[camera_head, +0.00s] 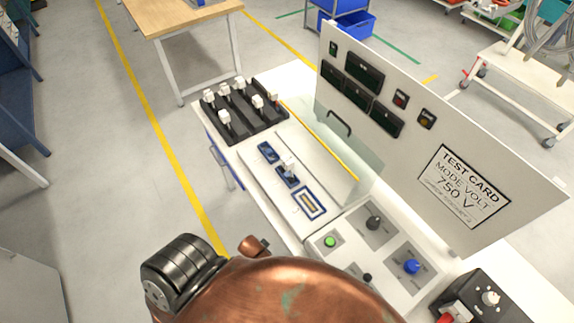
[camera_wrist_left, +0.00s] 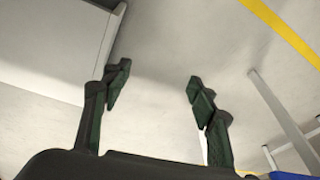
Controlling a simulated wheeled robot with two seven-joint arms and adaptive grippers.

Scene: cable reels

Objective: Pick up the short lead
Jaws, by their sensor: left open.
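A black rack (camera_head: 262,124) stands on the left end of the white test bench, with several white plug-like pieces upright in it. I cannot tell which of them, if any, is the short lead. Another white piece (camera_head: 288,168) sits on a blue-marked spot of the bench panel. My left gripper (camera_wrist_left: 158,82) is open and empty in the left wrist view, its two dark fingers apart above a pale surface, with no lead between them. It does not show in the head view. My right gripper is not in view.
A tall white panel (camera_head: 388,153) labelled TEST CARD rises along the bench's right side, with a clear guard (camera_head: 362,172) in front. Knobs and a green button (camera_head: 330,241) are near the front. A black box (camera_head: 482,301) stands front right. A wooden table (camera_head: 178,16) is behind.

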